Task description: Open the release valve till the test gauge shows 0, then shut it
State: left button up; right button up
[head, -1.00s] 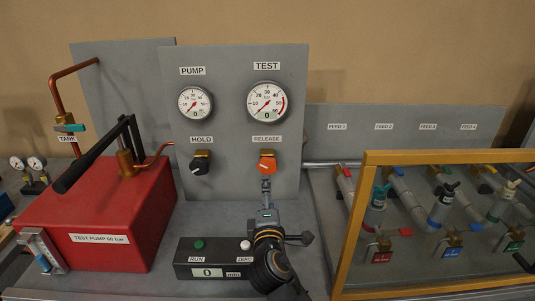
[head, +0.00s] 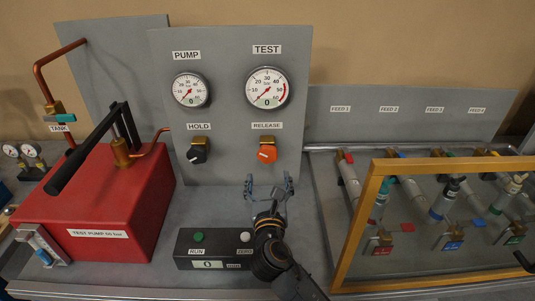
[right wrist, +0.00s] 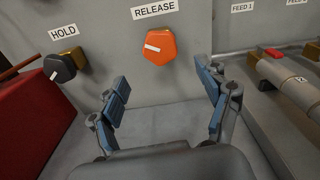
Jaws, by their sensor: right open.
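The orange RELEASE valve knob (head: 267,154) is on the grey upright panel, its white mark pointing left. It also shows in the right wrist view (right wrist: 162,44). The round TEST gauge (head: 267,88) is above it; its needle points to the lower left by the 0 end, and its small window reads 0. My right gripper (head: 270,180) is open and empty, below and in front of the knob, apart from it. In the right wrist view its two spread fingers (right wrist: 166,95) are below the knob. My left gripper is not in view.
The black HOLD knob (head: 198,152) and PUMP gauge (head: 190,90) are left of the release valve. A red test pump (head: 110,205) with a black lever stands at left. A control box (head: 212,249) sits in front. A yellow-framed clear guard (head: 372,215) stands at right.

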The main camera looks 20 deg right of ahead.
aim_at(267, 157)
jog(key=p+x, duration=0.1)
jog(key=x, duration=0.9)
jog(key=shift+f, duration=0.1)
jog(key=shift+c, duration=0.3)
jog(key=c, duration=1.1)
